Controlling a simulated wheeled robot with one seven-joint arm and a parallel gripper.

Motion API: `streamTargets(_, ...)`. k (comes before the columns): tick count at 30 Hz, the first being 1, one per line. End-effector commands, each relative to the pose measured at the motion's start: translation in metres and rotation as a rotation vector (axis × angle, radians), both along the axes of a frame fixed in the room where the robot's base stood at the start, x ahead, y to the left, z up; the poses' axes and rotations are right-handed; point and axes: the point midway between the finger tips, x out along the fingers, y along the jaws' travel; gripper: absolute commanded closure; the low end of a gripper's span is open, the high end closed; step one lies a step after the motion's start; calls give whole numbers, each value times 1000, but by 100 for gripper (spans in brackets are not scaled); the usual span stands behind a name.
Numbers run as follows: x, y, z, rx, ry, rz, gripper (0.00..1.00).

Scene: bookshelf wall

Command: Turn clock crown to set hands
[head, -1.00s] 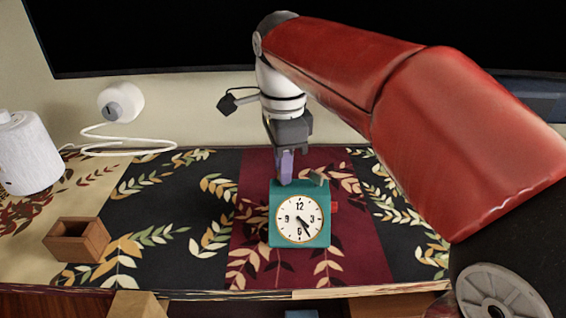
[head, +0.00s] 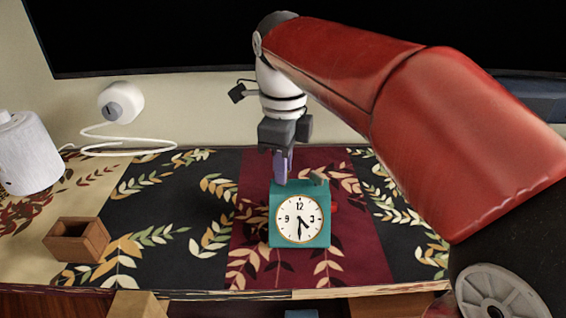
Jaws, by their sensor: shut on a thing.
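The clock (head: 275,238) is a teal box standing upright on the patterned cloth, with a round white dial (head: 291,222) facing me. Its short hand points between 4 and 5, its long hand at about 6. A small red part (head: 334,206) shows at its right side, and a brownish-green piece (head: 318,178) on its top right. My gripper (head: 281,178) points down at the clock's top left. Its jaws are shut on what seems to be the clock crown; the fingertips and the crown there are mostly hidden.
A small open wooden box (head: 78,240) stands at the left. A white cylinder (head: 28,155) is at the far left, with a white round device (head: 120,101) and its cable behind. A dark screen (head: 160,40) spans the back.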

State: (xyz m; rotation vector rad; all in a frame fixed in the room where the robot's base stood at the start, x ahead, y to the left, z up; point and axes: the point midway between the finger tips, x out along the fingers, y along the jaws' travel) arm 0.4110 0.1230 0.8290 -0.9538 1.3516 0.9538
Motion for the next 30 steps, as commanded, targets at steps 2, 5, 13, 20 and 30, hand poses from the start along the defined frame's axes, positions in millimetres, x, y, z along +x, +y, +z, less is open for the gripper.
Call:
streamTargets(2, 0, 0, 0, 0, 0, -2, 100)
streamTargets(5, 0, 0, 0, 0, 0, -2, 100)
streamTargets(13, 0, 0, 0, 0, 0, -1, 68)
streamTargets(20, 0, 0, 0, 0, 0, -1, 59)
streamTargets(30, 1, 0, 27, 1, -5, -1, 59)
